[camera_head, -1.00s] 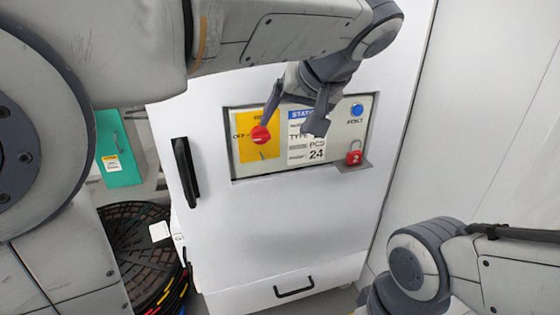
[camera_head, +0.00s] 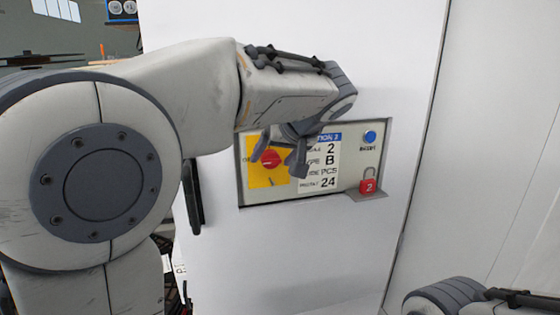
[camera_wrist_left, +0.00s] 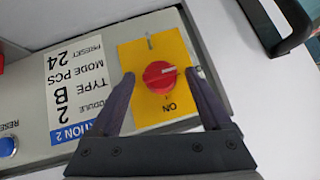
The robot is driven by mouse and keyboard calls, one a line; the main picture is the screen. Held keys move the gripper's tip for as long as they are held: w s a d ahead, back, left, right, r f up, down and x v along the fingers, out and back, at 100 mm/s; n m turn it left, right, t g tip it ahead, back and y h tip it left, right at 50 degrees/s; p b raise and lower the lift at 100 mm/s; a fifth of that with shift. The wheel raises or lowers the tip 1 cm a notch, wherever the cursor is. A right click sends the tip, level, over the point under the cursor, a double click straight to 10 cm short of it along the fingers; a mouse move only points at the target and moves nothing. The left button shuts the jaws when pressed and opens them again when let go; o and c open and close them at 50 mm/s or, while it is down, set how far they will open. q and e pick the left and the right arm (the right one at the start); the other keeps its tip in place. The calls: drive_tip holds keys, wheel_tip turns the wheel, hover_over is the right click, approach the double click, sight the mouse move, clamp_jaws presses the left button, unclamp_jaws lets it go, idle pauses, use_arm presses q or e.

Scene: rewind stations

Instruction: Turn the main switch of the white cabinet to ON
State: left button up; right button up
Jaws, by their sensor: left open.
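The white cabinet (camera_head: 330,60) has a recessed panel with a red round main switch (camera_head: 270,159) on a yellow plate (camera_head: 265,180). In the left wrist view the red switch (camera_wrist_left: 160,77) shows a white mark pointing right, to the partly hidden OFF side. The ON label (camera_wrist_left: 168,106) lies below the knob there. My left gripper (camera_head: 279,164) is open in front of the switch. In the left wrist view its fingertips (camera_wrist_left: 160,74) stand on either side of the knob; whether they touch it I cannot tell. My right gripper is out of view.
A station label (camera_head: 328,165) sits right of the switch. A blue reset button (camera_head: 370,137) and a red padlock (camera_head: 369,181) on a small ledge are further right. A black door handle (camera_head: 192,195) sticks out at left. A pale wall (camera_head: 495,150) stands close on the right.

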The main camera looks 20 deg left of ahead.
use_arm(q)
drive_tip(key=shift+f, duration=0.1)
clamp_jaws()
drive_tip(key=shift+w, duration=0.1)
drive_tip(key=m+y+p, duration=0.1)
drive_tip(key=g+y+p, duration=0.1)
drive_tip(key=p, duration=0.1)
drive_tip(key=shift+w+d+m+y, duration=0.1)
drive_tip(key=shift+d+m+y, duration=0.15)
drive_tip(key=shift+m+y, duration=0.15)
drive_tip(key=m+y+p, duration=0.1)
drive_tip(key=m+g+y+p, duration=0.1)
drive_tip(key=y, duration=0.1)
drive_tip(key=shift+w+d+f+g, duration=0.1)
drive_tip(key=shift+f+g, duration=0.05)
drive_tip(key=shift+g, duration=0.15)
drive_tip(key=m+y+p, duration=0.1)
drive_tip(key=y, duration=0.1)
drive_tip(key=m+y+p, duration=0.2)
drive_tip(key=shift+w+d+f, duration=0.1)
drive_tip(key=shift+f, duration=0.25)
drive_tip(key=shift+f+m+y+p, duration=0.15)
drive_tip(key=shift+m+y+p, duration=0.3)
drive_tip(key=shift+m+y, duration=0.25)
drive_tip(key=shift+f+m+y+p, duration=0.15)
drive_tip(key=shift+m+y+p, duration=0.4)
drive_tip(key=shift+m, duration=0.25)
drive_tip(key=shift+y, duration=0.25)
